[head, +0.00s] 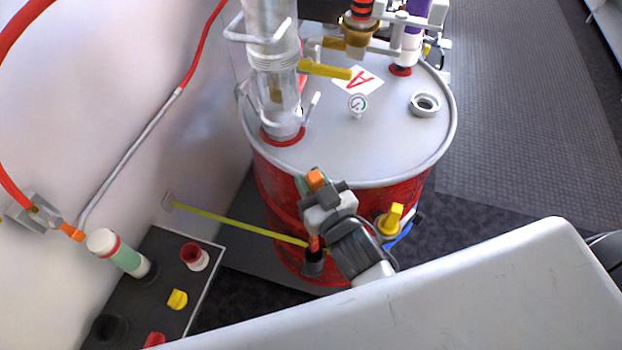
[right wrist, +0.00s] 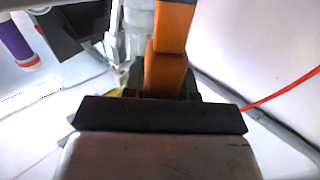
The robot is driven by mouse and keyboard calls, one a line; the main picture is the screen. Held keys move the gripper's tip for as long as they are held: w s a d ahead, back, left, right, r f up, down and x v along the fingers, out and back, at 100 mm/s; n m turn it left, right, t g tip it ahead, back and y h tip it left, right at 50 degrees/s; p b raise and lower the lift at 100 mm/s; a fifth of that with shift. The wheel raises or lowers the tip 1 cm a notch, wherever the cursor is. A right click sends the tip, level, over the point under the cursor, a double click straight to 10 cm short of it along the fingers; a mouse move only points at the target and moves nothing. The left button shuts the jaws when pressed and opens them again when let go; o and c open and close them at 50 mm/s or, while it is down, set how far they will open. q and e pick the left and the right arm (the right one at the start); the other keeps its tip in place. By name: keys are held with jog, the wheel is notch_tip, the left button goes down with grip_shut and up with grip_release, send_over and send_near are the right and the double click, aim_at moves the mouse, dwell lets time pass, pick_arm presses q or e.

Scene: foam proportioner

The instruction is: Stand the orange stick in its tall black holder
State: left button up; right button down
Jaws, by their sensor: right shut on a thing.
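The orange stick (head: 316,180) stands roughly upright in my right gripper (head: 322,192), in front of the red drum; its top shows above the jaws. In the right wrist view the right gripper (right wrist: 163,88) is shut around the orange stick (right wrist: 167,70). The tall black holder (head: 313,264) is directly below the gripper, at the drum's lower side. The stick's lower end shows at the holder's mouth; how deep it sits inside, I cannot tell. My left gripper is not in view.
The red drum (head: 280,205) has a grey lid with a clear cylinder (head: 270,70) and fittings. A yellow-green bar (head: 235,223) runs from the wall to the holder. A yellow knob (head: 391,218) is right of the gripper. A dark tray (head: 165,255) holds several items at left.

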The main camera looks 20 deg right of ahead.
jog(key=shift+f+b, duration=0.3)
jog(key=shift+f, duration=0.25)
jog(key=shift+s+f+b, duration=0.1)
jog(key=shift+f+b, duration=0.2)
jog(key=shift+b, duration=0.05)
pick_arm(q)
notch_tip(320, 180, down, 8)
jog(key=b, duration=0.5)
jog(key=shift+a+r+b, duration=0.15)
jog(key=shift+b, duration=0.25)
pick_arm(e)
notch_tip(320, 180, down, 8)
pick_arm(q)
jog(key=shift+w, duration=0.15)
pick_arm(e)
jog(key=shift+f, duration=0.1)
jog(key=c, duration=0.8)
grip_release()
